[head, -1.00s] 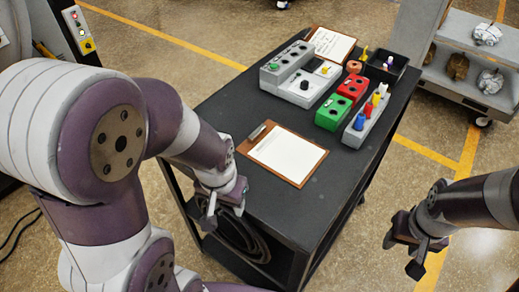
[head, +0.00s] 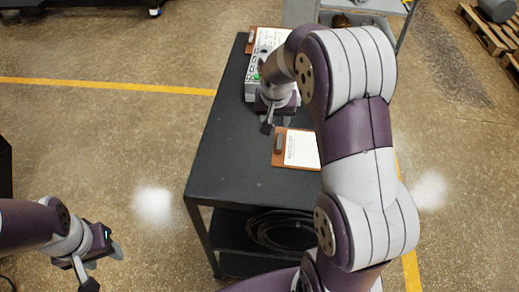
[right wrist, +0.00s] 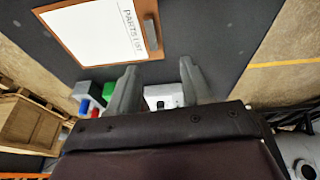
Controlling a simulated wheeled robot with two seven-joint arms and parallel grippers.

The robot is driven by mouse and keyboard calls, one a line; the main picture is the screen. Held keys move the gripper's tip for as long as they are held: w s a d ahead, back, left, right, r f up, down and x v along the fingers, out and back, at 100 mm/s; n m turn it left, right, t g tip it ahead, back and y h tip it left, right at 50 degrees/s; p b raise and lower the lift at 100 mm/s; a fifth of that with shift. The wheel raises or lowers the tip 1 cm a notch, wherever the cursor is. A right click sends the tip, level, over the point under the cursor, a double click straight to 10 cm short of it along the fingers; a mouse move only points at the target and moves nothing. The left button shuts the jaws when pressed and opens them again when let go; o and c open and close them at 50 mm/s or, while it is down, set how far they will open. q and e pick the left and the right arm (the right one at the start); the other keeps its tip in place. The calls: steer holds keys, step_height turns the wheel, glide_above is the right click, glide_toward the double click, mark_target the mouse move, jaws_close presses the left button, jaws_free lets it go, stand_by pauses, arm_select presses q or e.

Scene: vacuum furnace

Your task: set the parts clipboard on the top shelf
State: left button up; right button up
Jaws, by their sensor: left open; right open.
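The parts clipboard (head: 300,150), brown with a white sheet, lies flat on the black cart top (head: 232,155); my right arm hides its right side. My right gripper (head: 277,126) is over the cart, just beyond the clipboard's clip end. Its open fingers (right wrist: 160,88) show nothing between them, and the clipboard is apart from them. My left gripper (head: 103,268) is open and empty, off the cart at lower left.
A second clipboard (head: 251,42) lies at the cart's far end, beside a grey control box (head: 252,90) partly behind my right gripper. A coiled black hose (head: 280,230) lies on the cart's lower shelf. The cart top's near left part is clear. Pallets (head: 490,35) stand far right.

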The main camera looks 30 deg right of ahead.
steer(key=shift+m, duration=0.3)
steer(key=d+f, duration=0.1)
steer(key=f, duration=0.1)
steer(key=d+f+p, duration=0.1)
steer(key=d, duration=0.1)
steer(key=shift+f, duration=0.4)
steer(key=p, duration=0.1)
glide_above(280, 141)
steer(key=a, duration=0.1)
steer(key=f, duration=0.3)
steer(key=s+f, duration=0.1)
steer(key=f, duration=0.1)
steer(key=shift+a, duration=0.15)
steer(key=x, duration=0.2)
steer(key=p+x, duration=0.1)
steer(key=x, duration=0.1)
steer(key=shift+s+d, duration=0.25)
steer(key=shift+w, duration=0.1)
steer(key=shift+a, duration=0.2)
steer(key=c, duration=0.8)
arm_select(q)
steer(key=r, duration=0.1)
steer(key=d+r, duration=0.1)
steer(key=r, duration=0.1)
steer(key=shift+s+d+r, duration=0.15)
steer(key=shift+d+r, duration=0.1)
steer(key=shift+d, duration=0.15)
arm_select(e)
jaws_close()
